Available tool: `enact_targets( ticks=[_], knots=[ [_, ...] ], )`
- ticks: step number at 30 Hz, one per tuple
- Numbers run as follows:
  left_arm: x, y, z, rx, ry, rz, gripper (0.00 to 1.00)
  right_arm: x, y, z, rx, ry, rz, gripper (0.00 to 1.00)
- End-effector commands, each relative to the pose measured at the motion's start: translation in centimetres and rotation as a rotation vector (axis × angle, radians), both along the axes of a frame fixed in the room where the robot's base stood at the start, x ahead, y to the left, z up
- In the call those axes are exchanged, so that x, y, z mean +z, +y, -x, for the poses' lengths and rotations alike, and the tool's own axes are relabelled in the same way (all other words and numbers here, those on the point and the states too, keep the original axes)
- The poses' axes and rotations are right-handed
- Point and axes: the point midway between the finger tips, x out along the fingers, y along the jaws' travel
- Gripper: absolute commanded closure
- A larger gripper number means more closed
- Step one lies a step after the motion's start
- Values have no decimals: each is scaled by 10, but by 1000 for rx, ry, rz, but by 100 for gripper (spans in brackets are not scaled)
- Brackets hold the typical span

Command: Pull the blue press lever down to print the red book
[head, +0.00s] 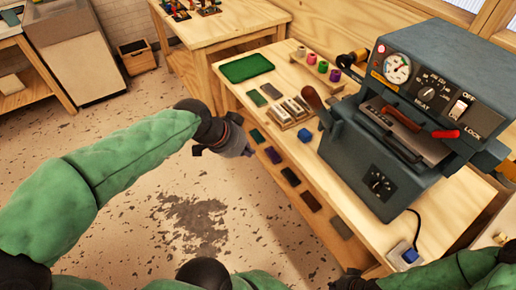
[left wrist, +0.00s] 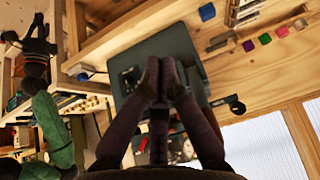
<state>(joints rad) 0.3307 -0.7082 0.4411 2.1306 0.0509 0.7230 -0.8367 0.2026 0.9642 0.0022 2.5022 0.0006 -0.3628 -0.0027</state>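The blue-grey press (head: 372,165) stands on the wooden bench, with a gauge, dial and switches on its upper front. A lever with a dark brown handle (head: 313,99) rises at its left side, tilted up and left. A red-brown flat piece, perhaps the red book (head: 403,147), lies in the press opening. My left gripper (head: 247,152) is left of the bench edge, apart from the lever. In the left wrist view its fingers (left wrist: 160,75) are together with nothing seen between them. The press (left wrist: 172,42) shows behind them. My right gripper (head: 354,283) is a dark shape at the bottom edge, its fingers unclear.
A green tray (head: 246,68), coloured foil rolls (head: 322,67), metal type pieces and a blue block (head: 305,134) are on the bench. Several dark book covers (head: 290,176) lie along its left side. A power socket (head: 404,252) sits at the front. Floor left is open.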

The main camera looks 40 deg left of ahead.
Motion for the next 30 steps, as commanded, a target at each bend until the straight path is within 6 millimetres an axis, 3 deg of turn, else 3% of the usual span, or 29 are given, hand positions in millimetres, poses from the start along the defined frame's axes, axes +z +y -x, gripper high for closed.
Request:
enact_targets(
  ticks=[9, 30],
  knots=[
    [21, 11, 29, 3, -4, -2, 100, 4, 0, 1, 0, 1, 0, 100],
    [22, 11, 31, 1, -5, -1, 100, 4, 0, 1, 0, 1, 0, 100]
  ],
)
